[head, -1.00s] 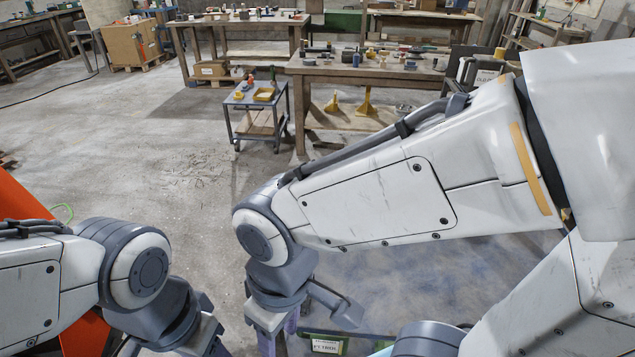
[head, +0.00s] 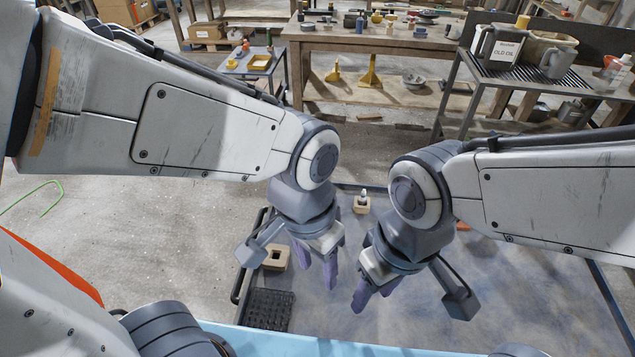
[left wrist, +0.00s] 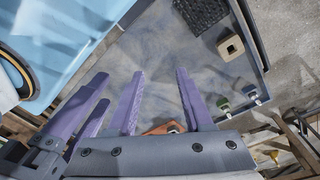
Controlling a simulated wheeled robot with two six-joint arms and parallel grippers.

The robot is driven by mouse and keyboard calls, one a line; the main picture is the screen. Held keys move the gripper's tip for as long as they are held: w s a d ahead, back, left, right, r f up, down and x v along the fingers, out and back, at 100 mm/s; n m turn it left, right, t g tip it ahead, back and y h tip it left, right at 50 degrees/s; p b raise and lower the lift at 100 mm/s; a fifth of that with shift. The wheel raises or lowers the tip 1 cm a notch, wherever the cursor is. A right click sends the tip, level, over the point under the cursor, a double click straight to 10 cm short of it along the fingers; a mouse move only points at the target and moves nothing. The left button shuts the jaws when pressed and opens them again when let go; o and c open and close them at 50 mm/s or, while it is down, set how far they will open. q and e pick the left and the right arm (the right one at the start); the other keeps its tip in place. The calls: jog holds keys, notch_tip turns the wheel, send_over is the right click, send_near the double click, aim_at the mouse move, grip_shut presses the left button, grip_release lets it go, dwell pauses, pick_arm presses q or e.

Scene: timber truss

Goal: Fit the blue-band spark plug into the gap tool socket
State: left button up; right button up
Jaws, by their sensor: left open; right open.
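My left gripper (head: 318,270) is open and empty above the grey-blue work surface; its purple fingers show in the left wrist view (left wrist: 160,75). My right gripper (head: 373,292) is open and empty close to its right. A pale block with a square dark hole (head: 275,258) lies left of my left gripper, also in the left wrist view (left wrist: 230,47); I cannot tell whether it is the gap tool socket. A small upright plug-like piece (head: 362,198) stands beyond the grippers. The left wrist view shows a bluish piece (left wrist: 250,92), possibly the blue-band plug, and a green one (left wrist: 223,103).
A black ribbed mat (head: 268,309) lies at the left of the work surface (head: 420,320). An orange piece (left wrist: 163,128) is partly hidden by my left gripper. A cart with an oil can (head: 500,48) and a bench (head: 400,42) stand behind.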

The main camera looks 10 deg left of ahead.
pick_arm(q)
jog(key=w+a+n+p, duration=0.2)
jog(key=w+p, duration=0.5)
jog(key=w, duration=1.7)
jog(key=shift+n+y, duration=0.5)
jog(key=shift+n, duration=0.2)
jog(key=w+a+f+p, duration=0.1)
jog(key=w+a+f, duration=0.2)
jog(key=f, duration=0.1)
jog(key=w+a+f+p, duration=0.2)
jog(key=w+a+f, duration=0.1)
jog(key=f, duration=0.1)
jog(key=w+a+f+p, duration=0.2)
jog(key=w+a+f, duration=0.1)
jog(key=f, duration=0.1)
jog(key=shift+w+a+f, duration=0.15)
jog(key=shift+w+f, duration=0.1)
jog(key=shift+f, duration=0.4)
jog(key=shift+f+p, duration=0.45)
jog(key=shift+p, duration=0.15)
notch_tip(320, 180, down, 3)
jog(key=shift+w+a+f+p, duration=0.1)
jog(key=shift+a+p, duration=0.05)
jog(key=shift+p, duration=0.75)
jog(key=shift+f, duration=0.6)
grip_shut()
